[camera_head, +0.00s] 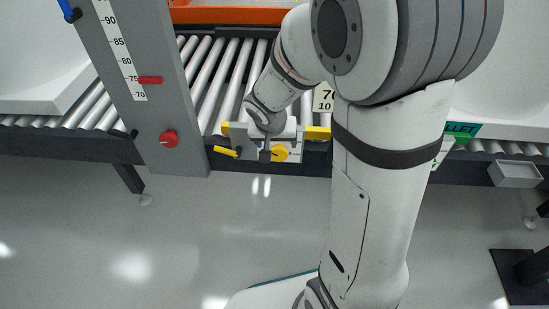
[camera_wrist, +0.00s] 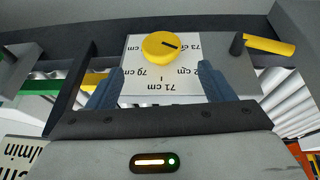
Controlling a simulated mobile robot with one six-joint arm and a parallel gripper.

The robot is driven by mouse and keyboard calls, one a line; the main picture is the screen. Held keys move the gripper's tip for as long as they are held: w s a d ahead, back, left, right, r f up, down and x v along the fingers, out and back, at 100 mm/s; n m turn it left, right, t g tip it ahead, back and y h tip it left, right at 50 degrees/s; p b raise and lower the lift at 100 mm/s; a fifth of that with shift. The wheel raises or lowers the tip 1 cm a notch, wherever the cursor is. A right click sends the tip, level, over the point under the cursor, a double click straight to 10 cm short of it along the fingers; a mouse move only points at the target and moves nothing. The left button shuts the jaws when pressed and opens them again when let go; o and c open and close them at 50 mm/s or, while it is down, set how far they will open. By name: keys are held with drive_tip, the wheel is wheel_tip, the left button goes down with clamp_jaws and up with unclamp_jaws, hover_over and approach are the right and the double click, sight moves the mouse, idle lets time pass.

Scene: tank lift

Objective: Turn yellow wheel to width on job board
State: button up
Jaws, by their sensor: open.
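The yellow wheel (camera_wrist: 158,50) is a round knob with a dark mark, on a white dial plate (camera_wrist: 162,88) with centimetre labels upside down in the wrist view. The wheel also shows in the head view (camera_head: 281,153). My gripper (camera_wrist: 160,69) is open, its blue fingers on either side of the lower dial, apart from the wheel. In the head view my gripper (camera_head: 265,153) is beside the wheel.
A yellow handle (camera_head: 225,151) sits left of the wheel; it is at upper right in the wrist view (camera_wrist: 269,45). A grey panel (camera_head: 150,115) carries a height scale, a red pointer (camera_head: 150,80) and a red knob (camera_head: 168,138). Roller conveyors lie behind; the floor in front is clear.

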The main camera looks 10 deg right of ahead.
sight(278, 151)
drive_tip(key=b+x, duration=0.3)
drive_tip(key=x, duration=0.5)
drive_tip(key=shift+w+f, duration=0.1)
drive_tip(key=shift+f, duration=0.1)
drive_tip(key=shift+c, duration=0.5)
